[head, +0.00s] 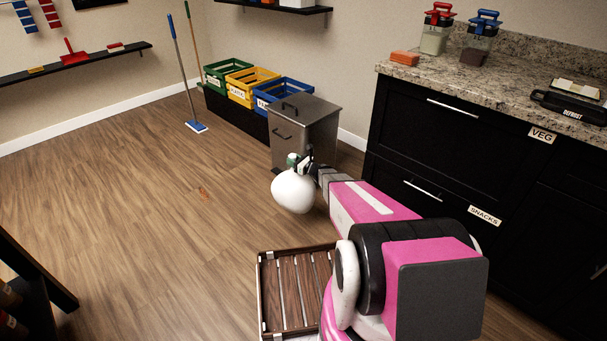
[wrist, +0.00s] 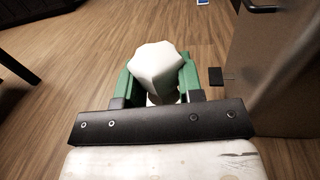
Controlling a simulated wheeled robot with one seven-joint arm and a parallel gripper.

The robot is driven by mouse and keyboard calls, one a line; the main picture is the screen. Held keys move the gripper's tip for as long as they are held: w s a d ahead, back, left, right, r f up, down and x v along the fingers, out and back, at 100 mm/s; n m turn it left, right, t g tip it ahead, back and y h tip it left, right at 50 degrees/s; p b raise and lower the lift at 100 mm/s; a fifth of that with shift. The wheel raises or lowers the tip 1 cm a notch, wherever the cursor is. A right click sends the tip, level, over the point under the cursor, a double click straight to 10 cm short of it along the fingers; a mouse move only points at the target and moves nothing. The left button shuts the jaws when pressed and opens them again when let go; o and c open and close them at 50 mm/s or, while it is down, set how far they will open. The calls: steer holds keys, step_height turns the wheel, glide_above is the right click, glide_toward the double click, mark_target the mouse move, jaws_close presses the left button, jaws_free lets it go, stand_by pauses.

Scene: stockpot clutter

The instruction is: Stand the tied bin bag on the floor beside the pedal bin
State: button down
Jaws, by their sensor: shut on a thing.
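The tied bin bag (head: 294,191) is white and rounded, and hangs below my gripper (head: 298,162) in the head view. In the wrist view the white top of the bag (wrist: 157,68) sits between the two green fingers of my gripper (wrist: 157,80), which is shut on it. The pedal bin (head: 302,130) is a grey metal box with a lid, just behind the bag in the head view. Its side (wrist: 285,70) fills the right of the wrist view, with a dark pedal (wrist: 228,75) low down. I cannot tell whether the bag touches the floor.
Green (head: 228,72), yellow (head: 252,84) and blue (head: 282,94) crates stand on a low black unit behind the bin. A slatted wooden crate (head: 290,285) lies near my base. Black cabinets (head: 440,140) bound the right. The floor (head: 150,190) left of the bag is mostly clear.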

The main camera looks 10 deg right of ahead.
steer(key=w+d+f, duration=0.2)
steer(key=d, duration=0.1)
steer(key=w+d+f, duration=0.1)
steer(key=d, duration=0.1)
steer(key=shift+w+d+f, duration=0.15)
steer(key=shift+f, duration=2.3)
steer(key=c, duration=0.8)
jaws_free()
steer(key=shift+o, duration=0.2)
